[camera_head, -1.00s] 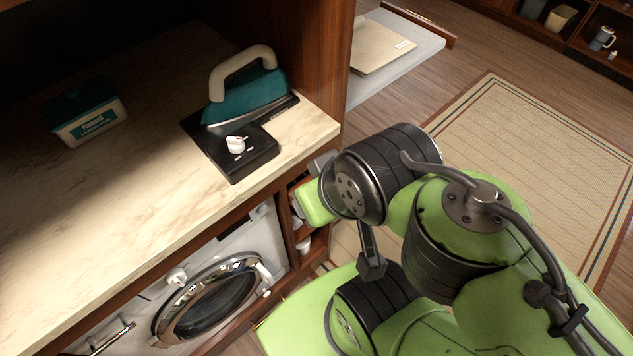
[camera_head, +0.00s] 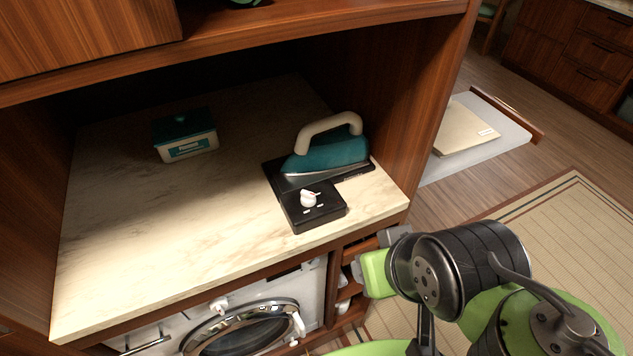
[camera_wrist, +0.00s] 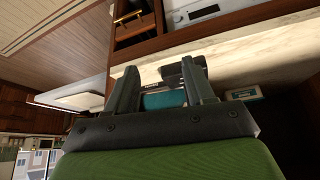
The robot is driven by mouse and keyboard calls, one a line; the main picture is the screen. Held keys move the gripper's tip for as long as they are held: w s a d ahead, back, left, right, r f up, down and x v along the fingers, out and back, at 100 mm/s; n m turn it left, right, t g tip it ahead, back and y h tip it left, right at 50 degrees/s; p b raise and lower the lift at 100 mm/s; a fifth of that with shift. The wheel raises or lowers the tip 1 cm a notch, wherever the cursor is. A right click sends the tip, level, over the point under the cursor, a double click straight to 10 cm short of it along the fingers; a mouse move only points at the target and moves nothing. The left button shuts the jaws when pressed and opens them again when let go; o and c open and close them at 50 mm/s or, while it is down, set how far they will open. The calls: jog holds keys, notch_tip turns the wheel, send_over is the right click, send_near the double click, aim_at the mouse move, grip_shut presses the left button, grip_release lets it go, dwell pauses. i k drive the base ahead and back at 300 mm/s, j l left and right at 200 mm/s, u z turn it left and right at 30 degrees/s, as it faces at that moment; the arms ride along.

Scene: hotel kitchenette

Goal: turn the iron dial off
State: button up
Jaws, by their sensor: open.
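A teal iron (camera_head: 328,152) with a cream handle rests on a black base (camera_head: 320,213) near the front right corner of the marble counter. The white iron dial (camera_head: 309,198) sits on the front part of that base. My gripper, seen in the wrist view (camera_wrist: 165,85), is open with nothing between its fingers. The iron's teal body (camera_wrist: 164,99) and part of the black base (camera_wrist: 186,69) show between and beyond the fingers. The dial cannot be made out in the wrist view. In the head view my arm is below and right of the counter corner, apart from the iron.
A teal-and-white box (camera_head: 186,140) stands farther back left on the counter (camera_head: 170,235). A wooden side panel (camera_head: 410,100) rises right of the iron, and a shelf (camera_head: 250,38) runs above. A washing machine (camera_head: 245,325) is below.

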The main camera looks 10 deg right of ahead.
aim_at(307, 199)
jog(key=k+j, duration=0.1)
jog(key=j, duration=0.25)
jog(key=k+j+z, duration=0.1)
jog(key=j, duration=0.3)
jog(key=k+j, duration=0.1)
jog(key=j, duration=0.25)
jog(key=j+z, duration=0.15)
jog(key=j, duration=0.5)
jog(key=i, duration=0.05)
